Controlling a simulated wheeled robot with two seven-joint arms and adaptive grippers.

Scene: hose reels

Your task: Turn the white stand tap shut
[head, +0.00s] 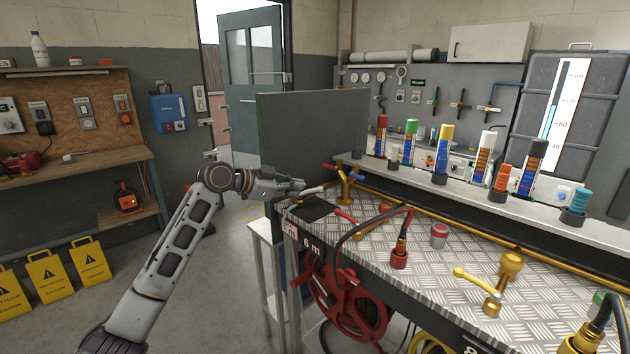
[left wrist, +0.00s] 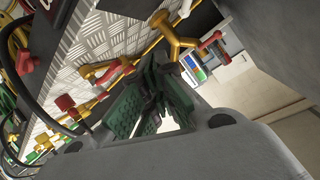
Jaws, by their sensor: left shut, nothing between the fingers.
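A brass tap stand (head: 345,188) rises at the left end of the metal-plated bench. A whitish lever (head: 314,189) points left from it, with a red lever (head: 329,167) and a blue lever (head: 356,178) above. My left gripper (head: 303,184) is shut and empty, close to the whitish lever's outer end; I cannot tell whether they touch. In the left wrist view, my dark green fingers (left wrist: 150,102) lie in front of the brass stand (left wrist: 172,38), and the whitish lever is not clearly visible. My right gripper is not in view.
The bench (head: 440,270) carries a yellow-handled brass tap (head: 490,285), a red hose fitting (head: 399,255) and several coloured cylinders along its back. A grey panel (head: 315,130) stands behind the stand. A red hose reel (head: 350,305) hangs below.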

